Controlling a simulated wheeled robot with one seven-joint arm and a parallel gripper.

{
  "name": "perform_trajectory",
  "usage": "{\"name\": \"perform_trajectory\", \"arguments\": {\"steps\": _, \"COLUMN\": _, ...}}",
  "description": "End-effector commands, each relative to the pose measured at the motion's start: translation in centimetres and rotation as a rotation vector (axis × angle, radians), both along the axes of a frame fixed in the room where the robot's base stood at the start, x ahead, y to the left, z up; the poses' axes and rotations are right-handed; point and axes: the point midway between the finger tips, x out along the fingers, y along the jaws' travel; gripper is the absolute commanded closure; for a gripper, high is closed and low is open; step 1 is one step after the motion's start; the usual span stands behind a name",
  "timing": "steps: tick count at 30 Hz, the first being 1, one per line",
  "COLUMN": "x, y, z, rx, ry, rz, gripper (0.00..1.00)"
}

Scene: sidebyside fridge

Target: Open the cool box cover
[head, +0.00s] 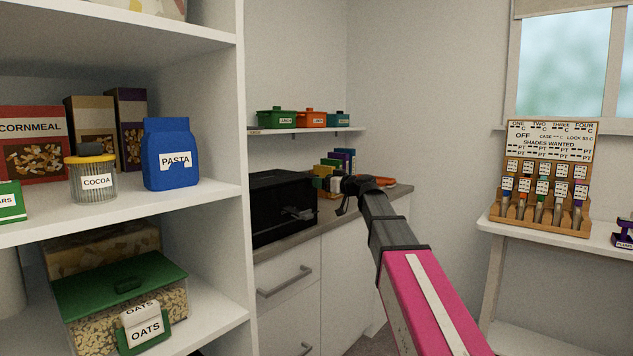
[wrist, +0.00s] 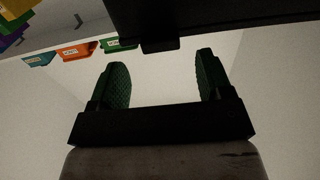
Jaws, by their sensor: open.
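A black box (head: 280,208), which looks like the cool box, stands on the grey counter against the white shelf unit. Its top looks closed, and a small grey latch or handle (head: 297,213) sticks out from its front. My gripper (head: 343,197) is to the right of the box and apart from it, small and partly hidden by my own arm. In the wrist view my gripper (wrist: 163,75) is open and empty, with green pads apart. A dark edge (wrist: 225,17) with a small black tab (wrist: 160,45) shows just beyond the fingertips, probably part of the box.
Green, orange and teal tubs (head: 312,118) sit on a wall shelf above the counter (head: 335,214). Several coloured upright items (head: 343,158) stand behind my gripper. The white shelf unit (head: 240,150) bounds the left. A side table (head: 545,236) with a wooden rack stands right.

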Motion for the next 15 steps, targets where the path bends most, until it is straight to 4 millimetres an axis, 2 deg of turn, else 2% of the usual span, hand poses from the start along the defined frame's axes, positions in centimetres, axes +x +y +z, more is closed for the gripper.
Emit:
{"name": "perform_trajectory", "arguments": {"steps": 1, "x": 0.8, "y": 0.8, "z": 0.1, "rx": 0.000, "ry": 0.000, "rz": 0.001, "gripper": 0.28}}
{"name": "perform_trajectory", "arguments": {"steps": 6, "x": 1.9, "y": 2.3, "z": 0.0, "rx": -0.001, "ry": 0.001, "rz": 0.001, "gripper": 0.28}}
{"name": "perform_trajectory", "arguments": {"steps": 15, "x": 2.4, "y": 3.2, "z": 0.0, "rx": -0.001, "ry": 0.001, "rz": 0.000, "gripper": 0.28}}
